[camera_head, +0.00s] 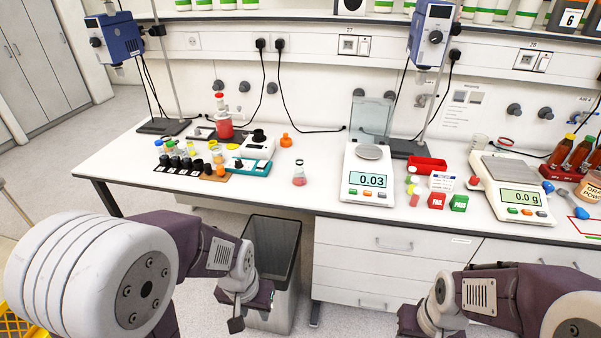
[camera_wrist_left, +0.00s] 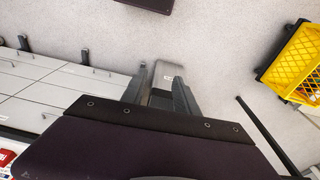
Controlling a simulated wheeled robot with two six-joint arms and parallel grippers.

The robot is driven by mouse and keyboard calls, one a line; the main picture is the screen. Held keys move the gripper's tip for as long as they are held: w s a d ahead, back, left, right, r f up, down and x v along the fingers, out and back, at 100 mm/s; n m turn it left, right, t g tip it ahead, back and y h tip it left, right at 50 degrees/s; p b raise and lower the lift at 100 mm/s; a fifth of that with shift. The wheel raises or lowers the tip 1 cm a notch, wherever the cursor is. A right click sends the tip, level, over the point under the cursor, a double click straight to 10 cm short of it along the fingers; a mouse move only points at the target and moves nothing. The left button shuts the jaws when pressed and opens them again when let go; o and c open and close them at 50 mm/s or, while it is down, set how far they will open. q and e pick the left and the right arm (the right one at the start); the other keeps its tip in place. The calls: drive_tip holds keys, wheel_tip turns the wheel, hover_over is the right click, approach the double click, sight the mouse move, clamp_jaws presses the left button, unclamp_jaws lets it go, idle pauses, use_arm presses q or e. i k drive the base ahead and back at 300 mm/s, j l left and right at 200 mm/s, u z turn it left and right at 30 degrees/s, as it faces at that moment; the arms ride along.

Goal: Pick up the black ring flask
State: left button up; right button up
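A small clear conical flask (camera_head: 299,176) with pinkish liquid at its bottom stands upright on the white bench, near the front edge. Its neck looks dark, but a black ring is too small to make out for sure. My left gripper (camera_head: 251,308) is below and in front of the bench, by the grey bin, well apart from the flask. In the left wrist view its two fingers (camera_wrist_left: 162,88) stand apart with nothing held between them. My right gripper (camera_head: 412,320) is low in front of the drawers, partly hidden by its own arm; its fingers do not show clearly.
The grey bin (camera_head: 273,262) stands under the bench's front edge. A balance reading 0.03 (camera_head: 369,180) stands right of the flask. Bench around the flask is clear.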

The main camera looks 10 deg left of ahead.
sight(299, 178)
drive_tip(key=i+u, duration=0.3)
drive_tip(key=i, duration=0.35)
drive_tip(key=i+l+u, duration=0.3)
drive_tip(key=i, duration=0.35)
